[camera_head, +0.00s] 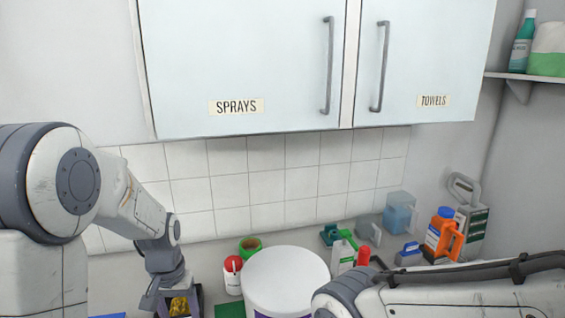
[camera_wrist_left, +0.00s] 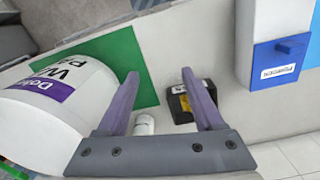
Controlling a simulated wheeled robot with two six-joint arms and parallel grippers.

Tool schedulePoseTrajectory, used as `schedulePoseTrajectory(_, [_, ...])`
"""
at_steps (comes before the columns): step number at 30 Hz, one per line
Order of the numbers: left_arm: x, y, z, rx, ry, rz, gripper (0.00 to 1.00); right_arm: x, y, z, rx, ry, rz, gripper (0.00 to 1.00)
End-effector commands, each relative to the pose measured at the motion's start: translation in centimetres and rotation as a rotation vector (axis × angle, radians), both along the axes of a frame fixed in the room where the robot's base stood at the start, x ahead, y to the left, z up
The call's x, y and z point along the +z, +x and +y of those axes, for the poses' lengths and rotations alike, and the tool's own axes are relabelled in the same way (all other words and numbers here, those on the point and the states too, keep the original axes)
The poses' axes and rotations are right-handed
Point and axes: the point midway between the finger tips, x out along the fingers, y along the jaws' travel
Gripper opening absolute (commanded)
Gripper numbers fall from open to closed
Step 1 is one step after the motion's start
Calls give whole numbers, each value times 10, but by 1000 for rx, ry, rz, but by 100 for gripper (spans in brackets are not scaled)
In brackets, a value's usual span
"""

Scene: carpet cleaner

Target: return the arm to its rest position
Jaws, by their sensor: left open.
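My left arm (camera_head: 145,215) comes in from the left in the head view and bends down to the counter. Its gripper is at the bottom edge there, partly cut off by the frame. In the left wrist view my left gripper (camera_wrist_left: 160,76) has two purple fingers spread apart, with nothing between their tips. My right arm (camera_head: 450,298) lies across the lower right of the head view. Its gripper is outside both views.
A white tub (camera_head: 285,275) stands right of my left gripper, with a red-capped bottle (camera_head: 232,276) between. Several bottles and jugs (camera_head: 443,235) fill the right corner. Wall cabinets (camera_head: 240,60) hang above. A green mat (camera_wrist_left: 118,62) and a blue-fronted box (camera_wrist_left: 275,62) show in the wrist view.

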Motion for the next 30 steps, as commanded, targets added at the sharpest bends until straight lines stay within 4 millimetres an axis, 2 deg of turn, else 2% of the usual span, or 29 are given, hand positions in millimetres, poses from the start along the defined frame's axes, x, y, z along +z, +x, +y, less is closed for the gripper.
schedulePoseTrajectory(1, [6,-5,-16,-38,-2,-7,68,-1,0,0,0,0,0,0])
schedulePoseTrajectory(5, [21,-27,-57,-139,-8,-16,68,-3,0,0,0,0,0,0])
schedulePoseTrajectory(8, [34,-54,-94,-245,-18,-25,68,-5,0,0,0,0,0,0])
schedulePoseTrajectory(12, [50,-115,-145,-435,-40,-38,68,-8,0,0,0,0,0,0])
schedulePoseTrajectory(15, [55,-158,-164,-555,-56,-40,68,-10,0,0,1,0,0,0])
schedulePoseTrajectory(18, [57,-189,-172,-640,-67,-40,68,-11,0,0,1,0,0,0])
schedulePoseTrajectory(21, [57,-206,-174,-687,-73,-38,68,-12,0,0,1,0,0,0])
schedulePoseTrajectory(24, [57,-212,-175,-704,-76,-38,68,-12,0,0,1,0,0,0])
schedulePoseTrajectory(30, [57,-212,-175,-703,-76,-37,68,-12,0,0,1,0,0,0])
